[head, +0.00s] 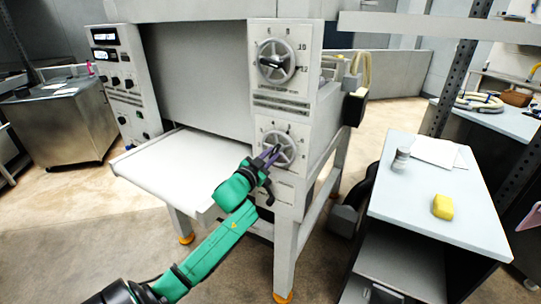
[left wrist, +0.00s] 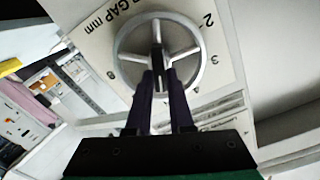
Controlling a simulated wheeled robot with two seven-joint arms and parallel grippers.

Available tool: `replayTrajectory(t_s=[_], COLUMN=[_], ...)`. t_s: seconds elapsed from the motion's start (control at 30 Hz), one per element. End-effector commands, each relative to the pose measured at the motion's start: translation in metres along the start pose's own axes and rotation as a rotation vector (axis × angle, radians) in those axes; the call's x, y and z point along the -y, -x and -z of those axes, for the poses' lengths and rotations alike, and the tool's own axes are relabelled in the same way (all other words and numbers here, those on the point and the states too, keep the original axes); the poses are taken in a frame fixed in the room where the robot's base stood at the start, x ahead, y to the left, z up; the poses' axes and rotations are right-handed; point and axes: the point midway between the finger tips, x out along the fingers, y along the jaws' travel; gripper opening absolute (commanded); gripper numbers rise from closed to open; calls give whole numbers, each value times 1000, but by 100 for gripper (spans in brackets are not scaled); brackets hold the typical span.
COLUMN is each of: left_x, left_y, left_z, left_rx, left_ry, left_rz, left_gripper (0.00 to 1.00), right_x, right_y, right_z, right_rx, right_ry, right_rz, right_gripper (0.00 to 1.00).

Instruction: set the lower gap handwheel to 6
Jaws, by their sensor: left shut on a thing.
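The lower gap handwheel (head: 290,151) is a grey spoked wheel on a white dial plate low on the sheeter's front panel. It fills the top middle of the left wrist view (left wrist: 182,52), where the plate reads "GAP mm" with a 2 and a 3 visible, seen turned. My left gripper (head: 272,153) has its dark purple fingers at the wheel, shut on a spoke near the hub; the fingertips (left wrist: 158,68) cover part of it. The wheel's exact setting cannot be read. My right gripper is not in view.
The upper handwheel (head: 276,61) sits above on the same panel. A white shelf (head: 180,165) sticks out to the left of the wheel. At right, a side table (head: 410,207) holds a yellow block (head: 443,206) and a small jar (head: 401,159). Open floor lies in front.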

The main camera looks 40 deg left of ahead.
Motion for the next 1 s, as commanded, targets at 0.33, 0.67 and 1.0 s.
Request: replayTrajectory(t_s=[0.33,0.67,1.0], left_x=[-2,-4,-4], left_y=[0,0,0], left_z=[0,-1,-1], left_rx=[-2,-1,-1], left_ry=[-321,-542,-628], left_rz=[0,-1,0], left_gripper=[0,0,0], right_x=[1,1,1], right_y=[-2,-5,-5], right_z=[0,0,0], right_rx=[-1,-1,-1], right_ry=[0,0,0], right_rz=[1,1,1], right_gripper=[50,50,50])
